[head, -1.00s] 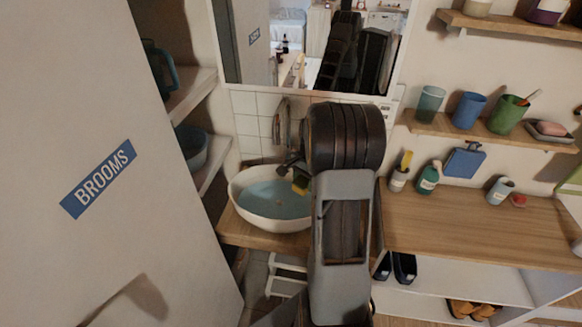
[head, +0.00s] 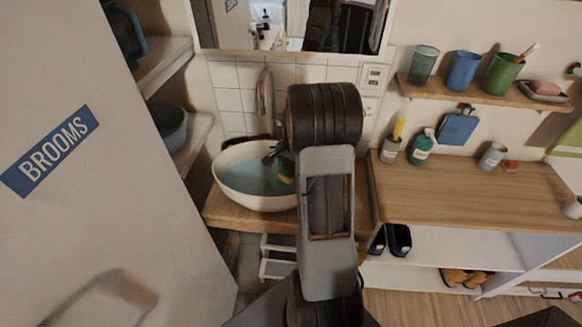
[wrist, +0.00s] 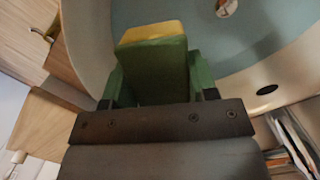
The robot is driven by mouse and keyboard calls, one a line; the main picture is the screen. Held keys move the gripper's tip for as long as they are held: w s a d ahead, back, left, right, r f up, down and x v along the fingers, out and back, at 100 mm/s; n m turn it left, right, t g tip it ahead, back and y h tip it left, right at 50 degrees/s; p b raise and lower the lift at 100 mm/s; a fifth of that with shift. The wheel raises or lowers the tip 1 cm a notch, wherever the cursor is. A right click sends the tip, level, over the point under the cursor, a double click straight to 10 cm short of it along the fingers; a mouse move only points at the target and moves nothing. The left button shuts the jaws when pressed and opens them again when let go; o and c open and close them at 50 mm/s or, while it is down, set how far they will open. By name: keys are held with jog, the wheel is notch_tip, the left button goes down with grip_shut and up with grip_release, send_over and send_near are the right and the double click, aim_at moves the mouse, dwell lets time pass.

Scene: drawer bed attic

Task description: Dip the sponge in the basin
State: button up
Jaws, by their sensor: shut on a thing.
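The white basin (head: 218,178) stands on a wooden top, left of my arm, and holds blue water (head: 245,176). It fills the upper part of the wrist view (wrist: 92,35). My gripper (head: 280,162) is over the basin's right side, partly hidden by my arm. It is shut on the yellow and green sponge (head: 287,172). In the wrist view the sponge (wrist: 155,65) sits between the two fingers (wrist: 157,80), yellow edge outward, with blue water beyond it. I cannot tell whether the sponge touches the water.
A cabinet marked BROOMS (head: 60,220) stands close on the left. A tap or handle (head: 264,95) is on the tiled wall behind the basin. A wooden counter (head: 450,195) on the right bears small containers. A shelf above it holds cups (head: 463,70).

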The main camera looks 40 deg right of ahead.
aim_at(291, 192)
jog(key=shift+f+b, duration=2.7)
jog(key=shift+f, duration=1.65)
jog(key=shift+r, duration=0.1)
jog(key=shift+r+p, duration=5)
jog(key=shift+r, duration=1.4)
